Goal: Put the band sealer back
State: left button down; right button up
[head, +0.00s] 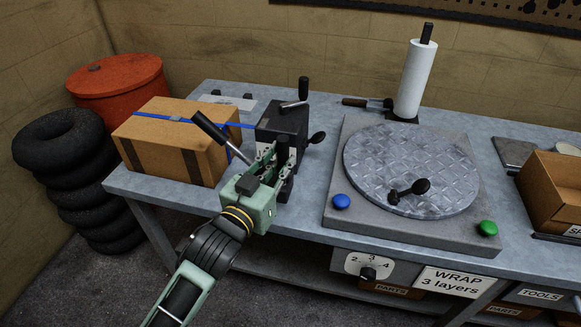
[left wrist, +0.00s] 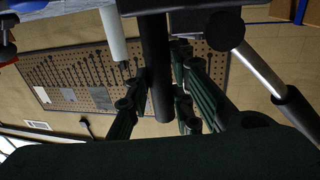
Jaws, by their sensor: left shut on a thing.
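The band sealer (head: 281,122) is a dark block with several black-ended levers. It is at the right end of a cardboard box (head: 170,140), and a blue band (head: 232,124) runs from the box to it. My left gripper (head: 279,155) is at the sealer's near side, shut on its black handle. In the left wrist view the black handle (left wrist: 157,70) stands between the fingers of the left gripper (left wrist: 158,100). Whether the sealer touches the bench is hidden. My right gripper is not in view.
A pale plate with small dark pegs (head: 228,102) lies behind the box. A turntable (head: 410,165) with blue and green buttons stands to the right, a white roll (head: 414,80) behind it. An open carton (head: 552,190) is at the far right. Bare bench (head: 318,165) lies between sealer and turntable.

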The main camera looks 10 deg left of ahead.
aim_at(274, 178)
pick_arm(q)
jog(key=shift+w+a+f, duration=0.3)
jog(key=shift+w+a, duration=0.25)
jog(key=shift+w+a+f, duration=0.3)
jog(key=shift+w+a, duration=0.25)
jog(key=shift+f, duration=1.95)
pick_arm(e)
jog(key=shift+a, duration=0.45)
pick_arm(q)
jog(key=shift+d+f, duration=0.1)
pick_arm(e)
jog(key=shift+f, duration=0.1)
pick_arm(q)
jog(key=c, duration=1.9)
grip_release()
jog(key=shift+f, duration=0.35)
jog(key=o, duration=0.4)
jog(key=shift+s+r, duration=0.1)
jog(key=shift+s, duration=0.05)
jog(key=shift+c, duration=0.2)
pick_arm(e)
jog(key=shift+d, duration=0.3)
